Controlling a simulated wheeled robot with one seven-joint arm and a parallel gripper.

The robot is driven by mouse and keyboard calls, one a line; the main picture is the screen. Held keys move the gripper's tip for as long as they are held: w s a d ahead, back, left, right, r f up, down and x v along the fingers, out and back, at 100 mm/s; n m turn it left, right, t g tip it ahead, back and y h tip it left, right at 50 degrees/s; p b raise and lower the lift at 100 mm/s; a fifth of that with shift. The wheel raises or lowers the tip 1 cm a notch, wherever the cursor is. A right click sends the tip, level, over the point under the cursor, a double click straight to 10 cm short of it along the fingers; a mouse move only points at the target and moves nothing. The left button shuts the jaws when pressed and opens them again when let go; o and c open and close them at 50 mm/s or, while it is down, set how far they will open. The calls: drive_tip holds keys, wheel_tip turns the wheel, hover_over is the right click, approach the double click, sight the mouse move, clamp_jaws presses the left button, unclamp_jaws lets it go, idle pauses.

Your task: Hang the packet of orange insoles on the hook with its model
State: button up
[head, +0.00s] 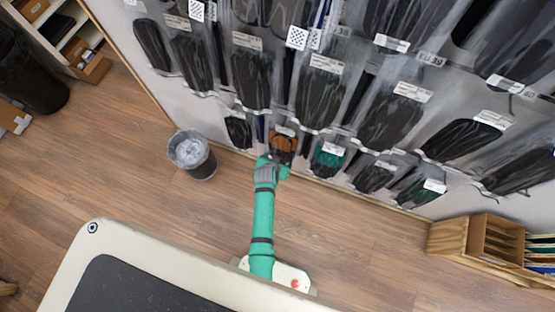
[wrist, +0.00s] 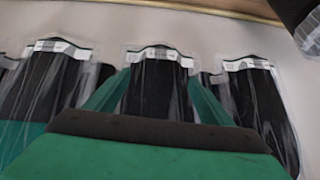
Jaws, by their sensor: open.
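The packet of orange insoles (head: 284,148) is at the wall display in the lowest row, with a white label at its top, in the head view. My gripper (head: 273,160) is right at its lower left side and partly covers it. In the wrist view my gripper (wrist: 160,82) is open, one teal finger on each side of a clear packet (wrist: 160,70) with a dark insole and white label. I cannot tell whether the fingers touch it, or whether it is the orange packet. The hook holding the orange packet is hidden.
Many packets of black insoles (head: 250,75) hang in rows above. A packet with green insoles (head: 328,160) hangs close to the right, a black one (head: 238,131) to the left. A waste bin (head: 192,153) stands at the left and a wooden rack (head: 475,240) at the right.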

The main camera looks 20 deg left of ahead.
drive_tip(key=v, duration=1)
drive_tip(key=shift+r, duration=0.25)
drive_tip(key=shift+s, duration=0.15)
drive_tip(key=s+d+r+t, duration=0.45)
drive_tip(key=s+r, duration=0.55)
drive_tip(key=s, duration=0.4)
drive_tip(key=s+d+r+t, duration=0.2)
drive_tip(key=s+d+r, duration=0.2)
drive_tip(key=r, duration=0.5)
drive_tip(key=s+d+r+t, duration=0.2)
drive_tip(key=s+d+r, duration=0.3)
drive_tip(key=r, duration=0.5)
drive_tip(key=shift+d+n, duration=0.4)
